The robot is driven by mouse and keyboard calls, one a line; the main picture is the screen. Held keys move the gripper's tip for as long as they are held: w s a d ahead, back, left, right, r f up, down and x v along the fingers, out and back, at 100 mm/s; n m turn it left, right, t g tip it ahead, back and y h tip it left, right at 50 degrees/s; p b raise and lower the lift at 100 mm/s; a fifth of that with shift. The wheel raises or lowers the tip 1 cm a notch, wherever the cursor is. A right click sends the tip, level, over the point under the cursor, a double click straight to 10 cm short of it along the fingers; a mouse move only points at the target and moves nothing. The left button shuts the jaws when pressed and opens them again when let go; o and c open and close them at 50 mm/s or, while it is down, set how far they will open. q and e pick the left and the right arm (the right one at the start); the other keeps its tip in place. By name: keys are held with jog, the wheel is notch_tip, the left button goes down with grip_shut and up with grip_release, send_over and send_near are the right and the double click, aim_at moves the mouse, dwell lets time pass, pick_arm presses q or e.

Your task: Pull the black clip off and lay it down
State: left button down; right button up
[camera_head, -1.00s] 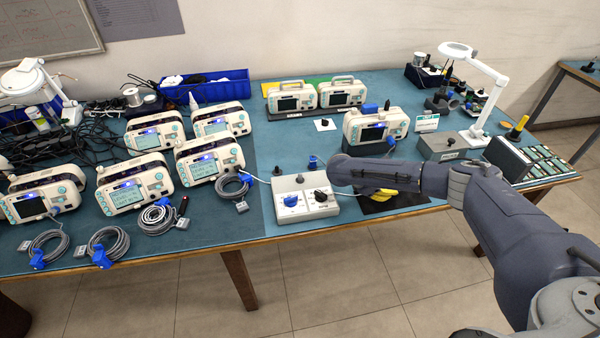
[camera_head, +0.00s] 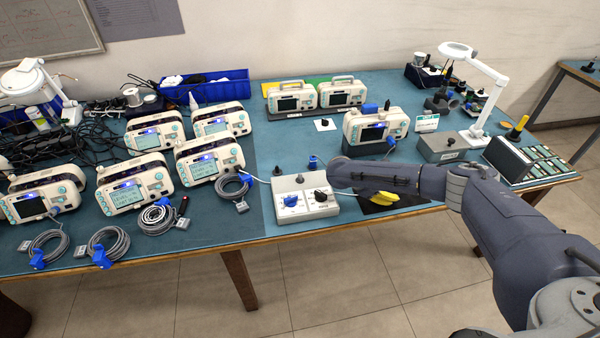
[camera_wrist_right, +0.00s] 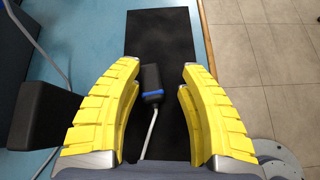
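A black clip (camera_wrist_right: 151,83) with a blue band and a grey cable shows in the right wrist view, over a black mat (camera_wrist_right: 160,30). I cannot tell whether it touches the mat. The yellow fingers of my right gripper (camera_wrist_right: 162,80) are open on either side of the clip, with gaps on both sides. In the head view the right forearm mostly hides this gripper (camera_head: 384,198), and only some yellow shows above the black mat (camera_head: 408,206). The clip is hidden there. My left gripper is not in view.
A white box (camera_head: 318,208) with blue and black knobs stands left of my right gripper. A monitor (camera_head: 376,128) stands behind it, with a grey box (camera_head: 444,148) to the right. Several monitors and coiled cables fill the left. A dark block (camera_wrist_right: 40,115) is close at the left in the wrist view.

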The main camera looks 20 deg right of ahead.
jog(key=s+v, duration=0.1)
jog(key=v, duration=1.1)
jog(key=shift+w, duration=0.45)
